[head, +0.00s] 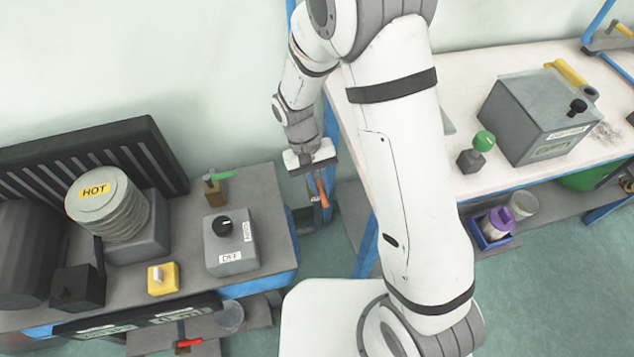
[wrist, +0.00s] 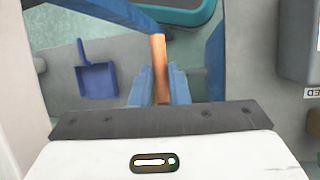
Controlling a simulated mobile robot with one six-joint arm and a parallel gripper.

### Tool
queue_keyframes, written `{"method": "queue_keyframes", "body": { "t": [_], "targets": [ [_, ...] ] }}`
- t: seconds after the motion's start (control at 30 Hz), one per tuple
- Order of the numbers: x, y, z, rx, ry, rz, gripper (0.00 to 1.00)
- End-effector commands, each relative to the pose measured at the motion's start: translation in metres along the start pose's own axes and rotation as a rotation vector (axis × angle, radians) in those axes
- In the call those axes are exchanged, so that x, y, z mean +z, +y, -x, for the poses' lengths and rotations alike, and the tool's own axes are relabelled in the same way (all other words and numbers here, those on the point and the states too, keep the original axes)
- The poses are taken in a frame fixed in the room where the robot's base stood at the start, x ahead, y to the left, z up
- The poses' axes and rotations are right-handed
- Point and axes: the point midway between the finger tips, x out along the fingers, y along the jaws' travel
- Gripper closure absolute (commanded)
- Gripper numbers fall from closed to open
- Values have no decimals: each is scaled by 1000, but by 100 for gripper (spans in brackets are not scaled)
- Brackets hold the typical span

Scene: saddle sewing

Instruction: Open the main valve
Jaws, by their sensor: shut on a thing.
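My gripper (wrist: 160,88) points down past the right end of the left bench, and its fingers are closed on an orange-brown bar (wrist: 159,55). The bar (head: 322,190) also shows below my gripper (head: 316,180) in the head view; what it belongs to is unclear. A brass fitting (head: 213,195) with a green lever (head: 220,175) stands at the back of the left bench, apart from my gripper. A red lever (head: 189,343) shows low on the shelf under that bench. No label shows which one is the main valve.
The left bench (head: 190,210) holds a grey control box (head: 231,243), a yellow switch box (head: 163,278) and a coil marked HOT (head: 105,205). A white-topped bench (head: 480,70) stands right. A blue dustpan (wrist: 97,78) lies left of the bar in the wrist view.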

Motion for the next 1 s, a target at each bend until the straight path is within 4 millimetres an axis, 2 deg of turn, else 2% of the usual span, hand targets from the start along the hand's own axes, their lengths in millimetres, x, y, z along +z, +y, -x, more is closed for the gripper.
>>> {"method": "queue_keyframes", "body": {
  "t": [0.07,0.1,0.37,0.67,1.0],
  "targets": [
    [5,-1,-5,2,-19,-1,100],
    [5,-1,-5,2,-19,0,83],
    [3,-1,-3,1,-10,1,63],
    [2,-1,4,0,-3,1,63],
    [2,-1,58,0,-3,2,63]
  ]
}}
